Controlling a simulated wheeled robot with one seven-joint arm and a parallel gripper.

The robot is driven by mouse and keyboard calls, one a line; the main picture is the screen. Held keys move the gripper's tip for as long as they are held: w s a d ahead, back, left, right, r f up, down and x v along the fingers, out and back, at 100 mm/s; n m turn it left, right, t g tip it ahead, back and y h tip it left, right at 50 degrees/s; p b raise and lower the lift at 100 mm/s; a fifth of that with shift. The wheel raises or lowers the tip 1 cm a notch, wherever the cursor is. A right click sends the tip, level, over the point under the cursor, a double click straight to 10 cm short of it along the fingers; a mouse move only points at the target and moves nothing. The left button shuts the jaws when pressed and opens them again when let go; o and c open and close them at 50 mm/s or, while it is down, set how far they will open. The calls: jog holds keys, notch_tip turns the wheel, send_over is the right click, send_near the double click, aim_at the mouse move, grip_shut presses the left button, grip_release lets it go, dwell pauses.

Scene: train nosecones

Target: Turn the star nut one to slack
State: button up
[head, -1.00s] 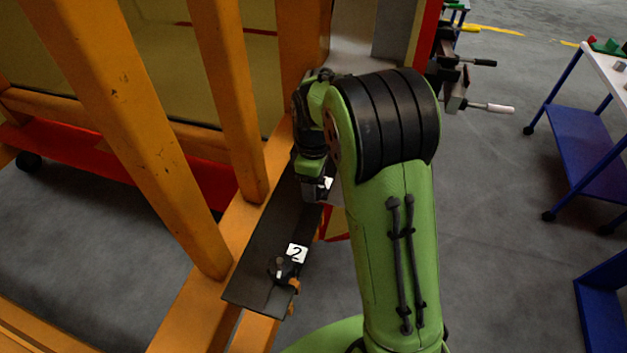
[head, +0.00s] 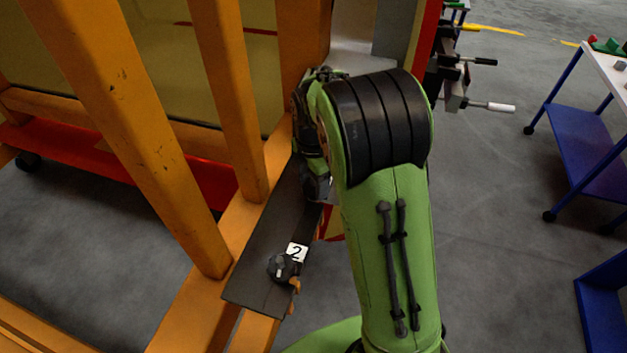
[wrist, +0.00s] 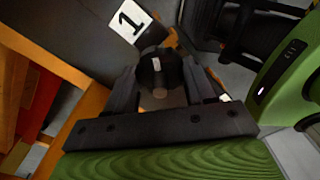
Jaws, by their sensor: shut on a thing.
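Star nut one is a dark knob (wrist: 160,72) with a small pale mark, beside the white label 1 (wrist: 130,20) in the wrist view. My gripper (wrist: 163,80) has its two dark fingers on either side of the knob and is shut on it. In the head view my arm hides the knob and the gripper's fingertips. Star nut two (head: 283,267) is a dark knob beside the label 2 (head: 297,252), near the front end of the dark plate (head: 250,285).
Orange frame posts (head: 150,140) rise left of the plate. A clamp with handles (head: 490,106) sticks out behind my arm. A white-topped cart with blue legs (head: 590,140) stands at the right. Grey floor between them is open.

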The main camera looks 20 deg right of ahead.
jog(key=n, duration=0.3)
jog(key=shift+n+b, duration=0.6)
jog(key=shift+n, duration=1.5)
jog(key=o, duration=1.1)
jog(key=shift+c, duration=0.2)
notch_tip(320, 180, up, 16)
jog(key=p, duration=0.3)
jog(key=shift+p, duration=0.3)
jog(key=shift+f, duration=0.1)
